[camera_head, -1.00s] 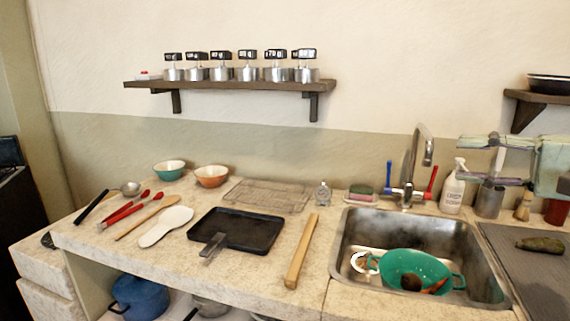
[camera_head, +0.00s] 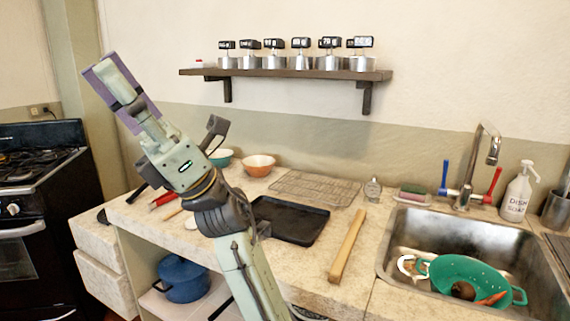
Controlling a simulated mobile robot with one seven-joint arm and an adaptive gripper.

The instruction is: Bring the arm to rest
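My arm (camera_head: 182,165) rises from the bottom of the head view, leaning up and to the left, and ends in a pale green and purple part near the top left. A dark hooked piece (camera_head: 214,132) shows beside the arm, and I cannot tell whether it belongs to my gripper. My gripper's fingers cannot be made out clearly. Nothing can be seen held. The arm hides part of the counter's left side.
The counter (camera_head: 325,260) holds a black tray (camera_head: 290,220), a wire rack (camera_head: 312,187), a wooden bar (camera_head: 348,245) and bowls (camera_head: 257,165). A sink with a green colander (camera_head: 465,275) is at right. A wall shelf (camera_head: 290,74) carries several canisters. A stove (camera_head: 40,170) stands at left.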

